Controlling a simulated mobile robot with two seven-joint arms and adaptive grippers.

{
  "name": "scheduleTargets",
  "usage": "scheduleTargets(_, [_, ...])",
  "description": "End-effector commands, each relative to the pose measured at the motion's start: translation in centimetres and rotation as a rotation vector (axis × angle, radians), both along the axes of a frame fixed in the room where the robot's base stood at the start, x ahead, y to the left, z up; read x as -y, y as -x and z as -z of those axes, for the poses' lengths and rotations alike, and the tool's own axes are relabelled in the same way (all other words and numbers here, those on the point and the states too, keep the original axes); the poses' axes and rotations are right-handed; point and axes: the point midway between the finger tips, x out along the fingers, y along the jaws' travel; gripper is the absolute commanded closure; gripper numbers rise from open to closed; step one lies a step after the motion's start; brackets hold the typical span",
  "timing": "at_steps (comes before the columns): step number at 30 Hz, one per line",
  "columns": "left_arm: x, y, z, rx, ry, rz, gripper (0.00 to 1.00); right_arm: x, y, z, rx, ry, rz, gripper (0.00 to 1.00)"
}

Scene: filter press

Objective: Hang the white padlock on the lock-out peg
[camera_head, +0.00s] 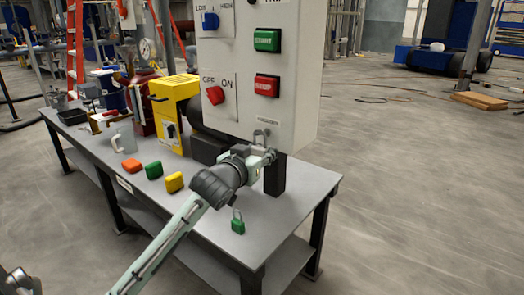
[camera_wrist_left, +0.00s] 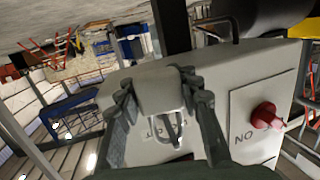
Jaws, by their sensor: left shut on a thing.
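My left gripper (camera_head: 262,157) is shut on the white padlock (camera_wrist_left: 158,90), just in front of the lower part of the light grey control box (camera_head: 304,105). In the left wrist view the padlock's pale body sits between the two dark fingers of the gripper (camera_wrist_left: 162,92). Its metal shackle (camera_wrist_left: 178,132) points toward the box face. In the head view the shackle shows just below the lock-out label (camera_head: 268,121). I cannot make out the lock-out peg apart from the shackle, nor tell whether they touch. My right gripper is not in view.
The box carries a green button (camera_head: 267,40), a red button (camera_head: 266,86) and a red switch (camera_head: 216,95). A yellow box (camera_head: 172,108) stands behind.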

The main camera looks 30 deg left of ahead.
Motion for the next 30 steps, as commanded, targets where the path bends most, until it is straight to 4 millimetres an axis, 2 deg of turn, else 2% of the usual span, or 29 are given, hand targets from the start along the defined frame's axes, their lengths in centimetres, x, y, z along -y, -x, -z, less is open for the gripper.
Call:
scheduleTargets(8, [0.2, 0.0, 0.2, -0.003, 0.002, 0.004, 1.0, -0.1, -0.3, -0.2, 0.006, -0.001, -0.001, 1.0])
scheduleTargets(9, [0.2, 0.0, 0.2, -0.003, 0.002, 0.005, 0.68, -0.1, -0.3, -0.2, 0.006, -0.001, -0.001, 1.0])
scheduleTargets(16, [0.2, 0.0, 0.1, -0.002, 0.002, 0.004, 0.4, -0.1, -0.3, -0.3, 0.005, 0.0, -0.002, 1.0])
scheduleTargets(26, [0.2, 0.2, 0.0, -0.001, 0.002, 0.004, 0.4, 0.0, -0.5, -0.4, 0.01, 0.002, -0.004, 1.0])
scheduleTargets(30, [0.5, 1.6, -0.1, -0.001, 0.002, 0.005, 0.4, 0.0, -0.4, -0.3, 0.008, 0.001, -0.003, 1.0])
